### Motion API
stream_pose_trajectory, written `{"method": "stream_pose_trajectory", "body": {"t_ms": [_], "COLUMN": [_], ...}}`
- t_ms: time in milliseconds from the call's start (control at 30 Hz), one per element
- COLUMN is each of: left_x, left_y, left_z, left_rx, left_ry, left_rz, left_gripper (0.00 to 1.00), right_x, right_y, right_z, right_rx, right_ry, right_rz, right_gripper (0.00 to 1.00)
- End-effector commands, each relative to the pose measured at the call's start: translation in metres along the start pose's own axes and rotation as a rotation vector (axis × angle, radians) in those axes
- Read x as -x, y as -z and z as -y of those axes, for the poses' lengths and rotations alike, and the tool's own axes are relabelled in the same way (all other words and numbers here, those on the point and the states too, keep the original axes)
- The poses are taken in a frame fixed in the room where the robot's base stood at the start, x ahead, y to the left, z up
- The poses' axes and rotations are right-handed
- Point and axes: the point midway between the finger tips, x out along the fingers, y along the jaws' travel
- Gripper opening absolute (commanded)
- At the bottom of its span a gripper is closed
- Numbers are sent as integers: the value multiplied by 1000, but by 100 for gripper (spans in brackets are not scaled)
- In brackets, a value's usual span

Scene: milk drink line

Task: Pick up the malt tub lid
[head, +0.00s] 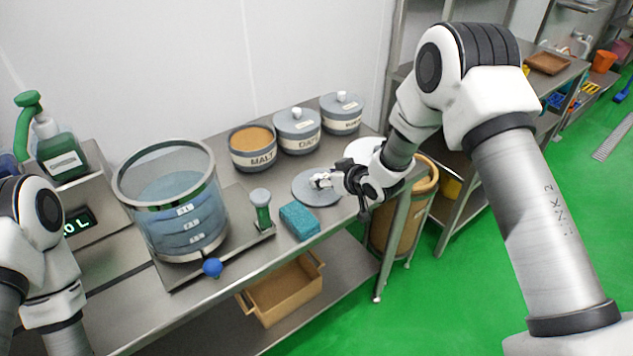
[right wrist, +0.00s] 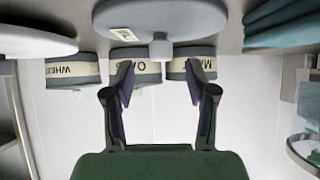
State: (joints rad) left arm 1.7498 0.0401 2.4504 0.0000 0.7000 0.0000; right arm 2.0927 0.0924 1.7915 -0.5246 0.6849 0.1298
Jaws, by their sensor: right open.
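The malt tub lid (head: 308,194) is a flat grey disc lying on the steel table in front of the tubs. In the right wrist view, which is upside down, the lid (right wrist: 145,17) shows with its small knob (right wrist: 160,48) and a pale label. The open malt tub (head: 253,158), full of tan powder, stands behind it. My right gripper (head: 318,181) is over the lid, open and empty. In the wrist view its two fingertips (right wrist: 158,70) are spread to either side of the knob's line, apart from it. My left gripper is out of view.
A teal cloth (head: 300,221) lies close in front of the lid. A white disc (head: 362,150) lies behind my right wrist. Lidded oats (head: 297,132) and another lidded tub (head: 341,115) stand at the back. A large clear vessel (head: 180,205) stands left.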

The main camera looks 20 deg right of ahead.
Motion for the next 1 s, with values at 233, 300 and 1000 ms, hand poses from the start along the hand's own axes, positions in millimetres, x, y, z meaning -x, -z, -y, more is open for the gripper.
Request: {"method": "stream_pose_trajectory", "body": {"t_ms": [233,300,1000], "left_x": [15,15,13], "left_y": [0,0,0], "left_z": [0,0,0], "left_rx": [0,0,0], "left_ry": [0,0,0], "left_rz": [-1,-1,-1], "left_gripper": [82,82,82], "right_x": [-40,-44,-42], "right_y": [0,-1,0], "right_z": [2,1,1], "right_rx": [1,-1,-1], "right_ry": [0,-1,-1], "right_rz": [1,0,2], "right_gripper": [57,57,0]}}
